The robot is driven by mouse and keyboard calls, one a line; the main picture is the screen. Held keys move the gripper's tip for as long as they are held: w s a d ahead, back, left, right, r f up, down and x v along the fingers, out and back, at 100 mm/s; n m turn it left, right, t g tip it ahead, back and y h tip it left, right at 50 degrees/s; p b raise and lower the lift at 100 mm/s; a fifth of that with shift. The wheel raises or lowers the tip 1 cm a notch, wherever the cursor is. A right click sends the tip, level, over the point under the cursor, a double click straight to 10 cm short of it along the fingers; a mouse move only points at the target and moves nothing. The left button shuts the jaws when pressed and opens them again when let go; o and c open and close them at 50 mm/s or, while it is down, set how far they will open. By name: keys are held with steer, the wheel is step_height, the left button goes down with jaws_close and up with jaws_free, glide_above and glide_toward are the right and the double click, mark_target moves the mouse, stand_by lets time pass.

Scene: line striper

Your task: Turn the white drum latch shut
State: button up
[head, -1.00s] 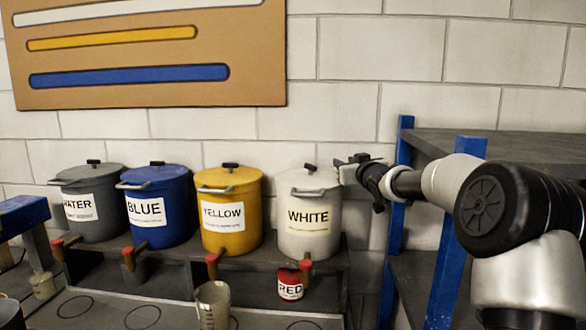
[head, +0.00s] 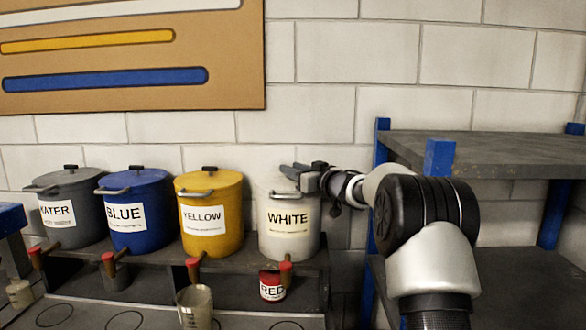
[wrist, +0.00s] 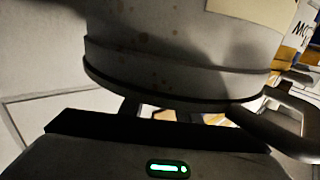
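The white drum (head: 289,222), labelled WHITE, stands on the dark shelf at the right end of the drum row. My gripper (head: 290,171) reaches in from the right at the height of its lid, over the lid's top. In the wrist view the drum (wrist: 170,45) appears upside down, with a grey loop handle (wrist: 290,122) at right. My two fingers (wrist: 160,112) stand apart; their tips are hidden behind the lid rim.
The yellow drum (head: 208,220), blue drum (head: 138,215) and grey water drum (head: 68,215) stand to the left. A red can (head: 272,287) and a clear jug (head: 195,306) are below. A blue-posted grey shelf (head: 480,152) is close to my arm at right.

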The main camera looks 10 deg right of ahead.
steer(key=shift+w, duration=0.1)
jaws_close()
steer(key=shift+r+p, duration=0.3)
steer(key=shift+p, duration=0.55)
steer(key=p, duration=0.1)
steer(key=n+y+p, duration=0.1)
steer(key=p, duration=0.1)
steer(key=shift+w+d+r+g, duration=0.1)
steer(key=shift+d+r+g, duration=0.05)
steer(key=shift+r+g, duration=0.15)
steer(key=shift+n+g+y+p, duration=0.35)
steer(key=shift+y+p, duration=0.25)
steer(key=shift+p, duration=0.55)
steer(key=shift+w+d+f+n+g+y, duration=0.1)
steer(key=shift+w+f+n+g+y, duration=0.05)
steer(key=shift+f+n+g+y, duration=0.3)
steer(key=shift+n+g+y, duration=0.9)
steer(key=shift+y, duration=0.15)
